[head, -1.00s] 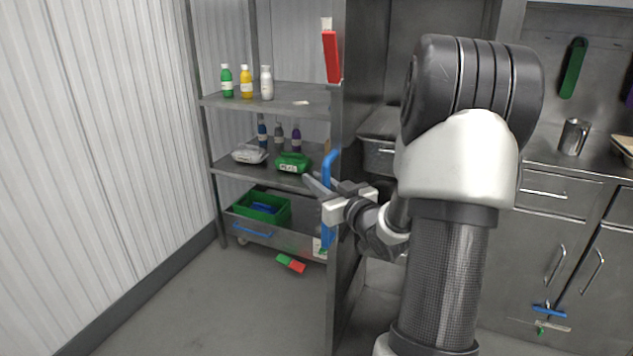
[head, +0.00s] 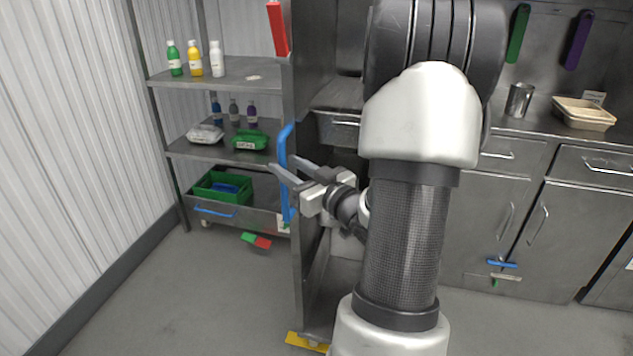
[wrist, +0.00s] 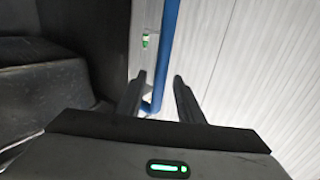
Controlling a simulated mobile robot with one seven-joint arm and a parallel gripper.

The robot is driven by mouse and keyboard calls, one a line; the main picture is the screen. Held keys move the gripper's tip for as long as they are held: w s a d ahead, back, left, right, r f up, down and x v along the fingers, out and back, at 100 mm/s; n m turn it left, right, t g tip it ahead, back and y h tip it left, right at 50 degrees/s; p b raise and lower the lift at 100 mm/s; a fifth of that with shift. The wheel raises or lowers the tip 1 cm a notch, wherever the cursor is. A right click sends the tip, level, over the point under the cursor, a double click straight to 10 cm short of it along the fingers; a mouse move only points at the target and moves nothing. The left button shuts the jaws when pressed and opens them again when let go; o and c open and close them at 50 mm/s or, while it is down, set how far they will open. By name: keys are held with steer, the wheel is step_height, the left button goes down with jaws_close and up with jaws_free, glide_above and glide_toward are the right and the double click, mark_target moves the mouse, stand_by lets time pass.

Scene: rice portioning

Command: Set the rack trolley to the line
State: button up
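The rack trolley (head: 313,80) is a tall grey metal frame seen nearly edge-on in the middle of the head view. An upright blue handle (head: 285,160) is on its near edge; it also shows in the wrist view (wrist: 168,50). My gripper (head: 284,166) is open at the handle's height. In the wrist view the handle's lower end shows between the spread fingers (wrist: 161,78), nearer the left one. I cannot tell whether a finger touches it. A yellow floor strip (head: 297,341), probably the line, shows at the trolley's foot, partly hidden by it.
A shelf unit (head: 185,153) with bottles, packets and a green bin (head: 222,188) stands behind left, against a ribbed wall. A green and red card (head: 256,240) lies on the floor. Steel cabinets (head: 530,225) are at right. The floor at front left is clear.

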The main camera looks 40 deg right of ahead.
steer(key=s+p, duration=0.1)
steer(key=s, duration=1)
steer(key=shift+d, duration=0.45)
